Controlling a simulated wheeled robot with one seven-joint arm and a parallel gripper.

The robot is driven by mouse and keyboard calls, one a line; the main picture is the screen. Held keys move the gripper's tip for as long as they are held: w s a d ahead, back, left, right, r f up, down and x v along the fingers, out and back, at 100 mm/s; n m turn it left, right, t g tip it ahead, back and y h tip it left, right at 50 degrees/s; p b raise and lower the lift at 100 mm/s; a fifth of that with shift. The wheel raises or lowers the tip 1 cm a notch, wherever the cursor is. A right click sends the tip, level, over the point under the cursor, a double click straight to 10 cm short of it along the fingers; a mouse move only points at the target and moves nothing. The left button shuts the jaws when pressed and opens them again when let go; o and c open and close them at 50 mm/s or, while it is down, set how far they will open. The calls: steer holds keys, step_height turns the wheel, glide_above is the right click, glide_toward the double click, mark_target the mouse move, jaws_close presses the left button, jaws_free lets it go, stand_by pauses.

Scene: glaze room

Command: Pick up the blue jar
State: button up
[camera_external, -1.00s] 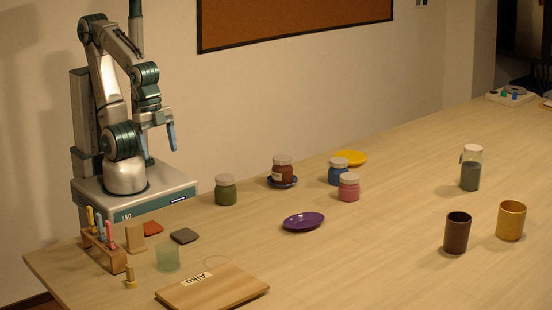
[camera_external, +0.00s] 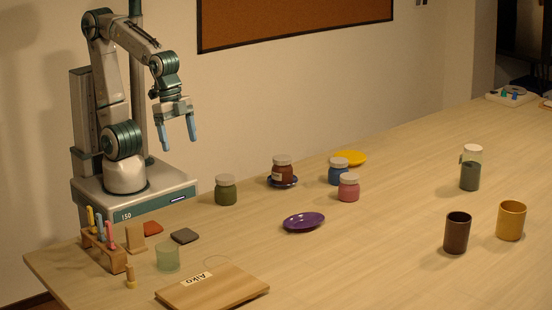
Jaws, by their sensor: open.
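The blue jar (camera_external: 338,173) has a pale lid and stands upright on the table. It is just behind and left of a pink jar (camera_external: 349,189), which may overlap its lower edge. A yellow plate (camera_external: 351,158) lies right behind it. My gripper (camera_external: 178,145) is open and empty, fingers pointing down. It is in the air to the left of the blue jar, well apart from it.
A brown jar (camera_external: 283,168) on a dark blue saucer and a green jar (camera_external: 225,191) stand between my gripper and the blue jar. A purple plate (camera_external: 304,222) lies in front. Cups (camera_external: 457,232) and a glass jar (camera_external: 470,169) stand right.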

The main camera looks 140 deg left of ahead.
steer(key=w+a+r+n, duration=0.2)
steer(key=w+a+r, duration=0.1)
steer(key=w+a, duration=0.6)
steer(key=n+g+y+p, duration=0.1)
steer(key=n+g+p, duration=0.1)
steer(key=n, duration=0.4)
glide_toward(339, 160)
steer(key=f, duration=0.6)
steer(key=shift+w+f+p, duration=0.25)
steer(key=shift+f+p, duration=0.05)
steer(key=shift+f, duration=0.1)
steer(key=shift+w+a+f+p, duration=0.15)
steer(key=shift+f+p, duration=0.2)
steer(key=shift+f, duration=0.5)
steer(key=shift+w+a+f+p, duration=0.1)
steer(key=shift+a+f+p, duration=0.2)
steer(key=shift+f, duration=0.6)
steer(key=shift+w+a+f+p, duration=0.15)
steer(key=shift+f+p, duration=0.25)
steer(key=shift+f, duration=0.45)
steer(key=shift+d, duration=0.1)
steer(key=c, duration=1.1)
steer(key=shift+c, duration=0.5)
steer(key=shift+r, duration=0.15)
